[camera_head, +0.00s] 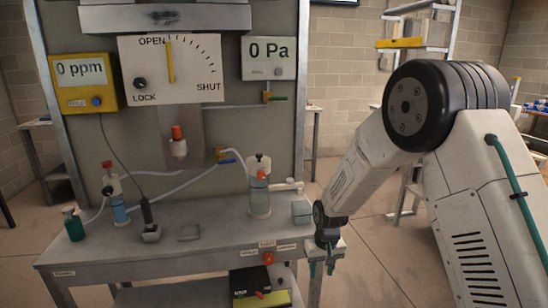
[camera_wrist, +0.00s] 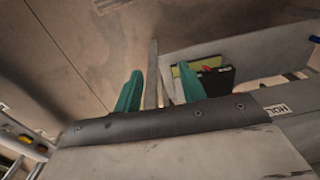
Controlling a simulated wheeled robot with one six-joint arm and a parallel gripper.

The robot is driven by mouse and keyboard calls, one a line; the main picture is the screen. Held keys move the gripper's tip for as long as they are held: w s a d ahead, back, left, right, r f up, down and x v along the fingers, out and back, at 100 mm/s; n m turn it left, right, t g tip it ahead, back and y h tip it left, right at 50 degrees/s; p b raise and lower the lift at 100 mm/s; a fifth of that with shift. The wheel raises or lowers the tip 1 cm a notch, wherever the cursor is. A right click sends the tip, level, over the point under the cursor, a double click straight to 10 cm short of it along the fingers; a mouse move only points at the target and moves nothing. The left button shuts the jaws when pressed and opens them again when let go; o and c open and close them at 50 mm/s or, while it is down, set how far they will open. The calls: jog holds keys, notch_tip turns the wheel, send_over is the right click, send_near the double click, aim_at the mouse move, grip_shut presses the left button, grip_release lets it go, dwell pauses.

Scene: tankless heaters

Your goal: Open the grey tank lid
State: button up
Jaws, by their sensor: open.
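No part is clearly marked as the grey tank lid. A small light-grey box (camera_head: 301,211) stands near the right end of the bench and may be the tank; its lid cannot be made out. A flat grey piece (camera_head: 188,232) lies farther left on the bench. My gripper (camera_head: 322,268) hangs at the bench's right front corner, in front of and below the light-grey box. Its teal fingers are apart and empty in the wrist view (camera_wrist: 160,95), with a bench leg (camera_wrist: 151,75) showing between them. The wrist view does not show the box.
The metal bench (camera_head: 110,255) holds a clear cylinder (camera_head: 260,192), a blue-liquid bottle (camera_head: 118,209), a green bottle (camera_head: 73,224) and hoses. A gauge panel (camera_head: 171,68) stands behind. A black-and-yellow case (camera_head: 258,286) sits below the front edge. Open floor lies to the right.

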jog(key=s+d+r, duration=0.4)
jog(key=s+r, duration=0.6)
jog(key=s, duration=0.2)
jog(key=s+d+r+m, duration=0.1)
jog(key=s+d+r, duration=0.3)
jog(key=s+r, duration=0.6)
jog(key=s+d+r+m+t, duration=0.1)
jog(key=s+d+r, duration=0.3)
jog(key=s+r, duration=0.5)
jog(key=shift+s+d+r, duration=0.2)
jog(key=shift+s+r, duration=0.2)
jog(key=shift+s, duration=2.6)
